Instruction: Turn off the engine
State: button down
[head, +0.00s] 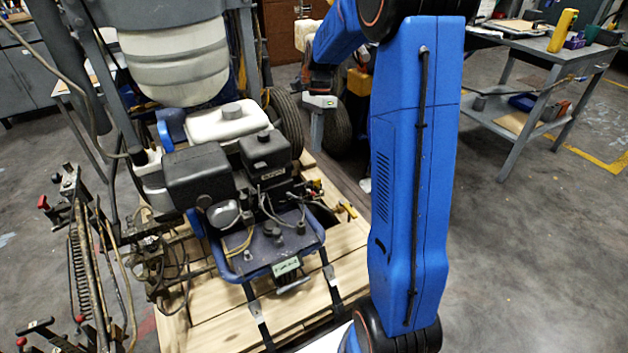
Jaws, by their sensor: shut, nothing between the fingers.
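The engine (200,178) of the line striper sits left of centre, with black box-shaped covers, a white fuel tank (215,124) with a grey cap behind them, and a blue front tray (270,252) with several knobs and cables. I cannot pick out an off switch for certain. My gripper (316,132) points down beyond and to the right of the engine, apart from it. Its narrow fingers look shut, with nothing held. My blue arm covers part of the view to the right of the striper.
The striper stands on a wooden pallet (215,312). A large white ribbed tank (175,62) hangs above the engine. Levers and a coil spring (80,270) stand at left. A grey workbench (545,52) is at right. The floor between is clear.

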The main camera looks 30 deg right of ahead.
aim_at(311, 193)
jog(key=x, duration=1.4)
